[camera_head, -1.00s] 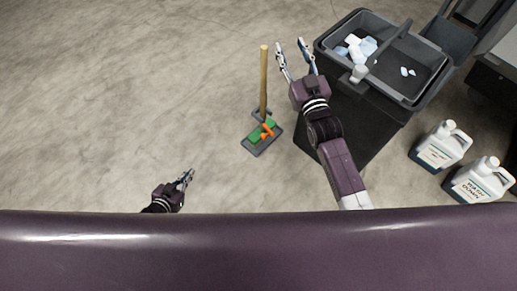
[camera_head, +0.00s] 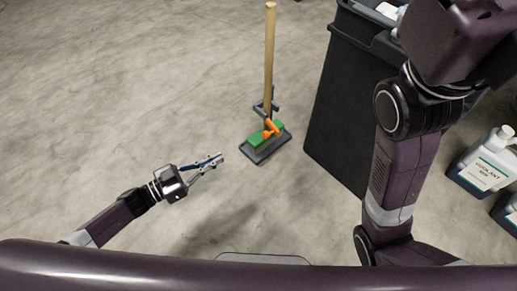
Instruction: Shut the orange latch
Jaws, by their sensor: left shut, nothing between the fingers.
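The orange latch (camera_head: 271,127) is a small piece on a green block (camera_head: 257,143) on a dark flat base (camera_head: 262,156), standing on the floor near the middle of the head view. It looks slanted; how far it is open is too small to tell. A wooden pole (camera_head: 269,55) rises just behind it, with a dark bracket (camera_head: 265,104) near its foot. My left gripper (camera_head: 220,160) is shut and empty, to the left of the base and apart from it, pointing right. My right gripper's body is at the top right; its fingers are out of the picture.
A tall dark bin (camera_head: 343,110) stands right of the base, with pale scraps (camera_head: 388,10) in its top, partly behind my right arm. The floor (camera_head: 110,100) left of the base is clear.

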